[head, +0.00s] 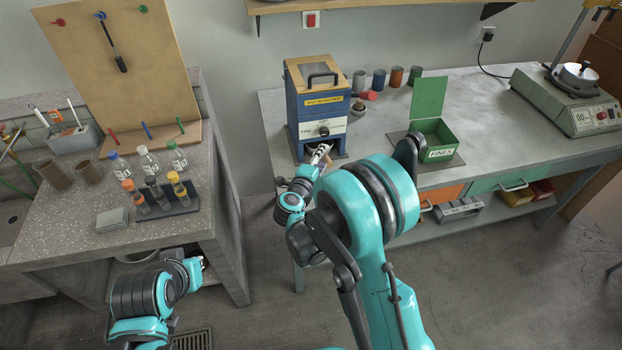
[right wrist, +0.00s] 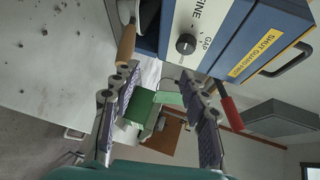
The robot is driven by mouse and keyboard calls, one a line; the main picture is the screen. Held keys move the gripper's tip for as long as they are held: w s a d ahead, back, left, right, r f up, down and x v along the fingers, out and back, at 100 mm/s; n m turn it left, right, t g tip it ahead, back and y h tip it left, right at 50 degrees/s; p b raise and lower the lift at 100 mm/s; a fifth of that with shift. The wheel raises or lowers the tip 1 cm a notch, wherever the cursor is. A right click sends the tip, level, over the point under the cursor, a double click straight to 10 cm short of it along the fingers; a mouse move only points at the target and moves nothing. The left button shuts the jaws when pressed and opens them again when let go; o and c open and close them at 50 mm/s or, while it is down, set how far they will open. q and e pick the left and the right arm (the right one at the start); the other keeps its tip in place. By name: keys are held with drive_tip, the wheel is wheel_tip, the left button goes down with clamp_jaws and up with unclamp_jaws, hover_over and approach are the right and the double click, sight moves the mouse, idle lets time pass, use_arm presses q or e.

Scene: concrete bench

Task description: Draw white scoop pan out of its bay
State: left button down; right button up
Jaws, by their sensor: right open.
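The blue and white machine (head: 319,105) stands on the bench with a dark bay at its base. In the right wrist view a wooden handle (right wrist: 126,44) and a bit of the white scoop pan (right wrist: 125,11) show at the bay; the rest of the pan is hidden. My right gripper (head: 322,153) is in front of the bay. In the wrist view its fingers (right wrist: 163,82) are spread and empty, with the handle near the left fingertip; I cannot tell whether they touch. My left gripper (head: 203,262) is low beside the left bench, its fingers unclear.
A green open box (head: 440,153) marked FINES stands right of the machine, with several small cups (head: 378,79) behind. A red handle (right wrist: 231,113) shows beside the right finger in the wrist view. The bench between box and scale is clear.

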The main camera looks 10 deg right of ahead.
sight(328, 162)
drive_tip(key=shift+m+g, duration=0.4)
drive_tip(key=shift+g, duration=0.2)
drive_tip(key=f, duration=0.3)
drive_tip(key=s+f, duration=0.1)
drive_tip(key=shift+s+a+f, duration=0.1)
drive_tip(key=shift+a+f, duration=0.2)
drive_tip(key=shift+a, duration=0.05)
drive_tip(key=b+x, duration=0.2)
drive_tip(key=x, duration=0.4)
drive_tip(key=shift+d, duration=0.15)
drive_tip(key=shift+x, duration=0.85)
clamp_jaws()
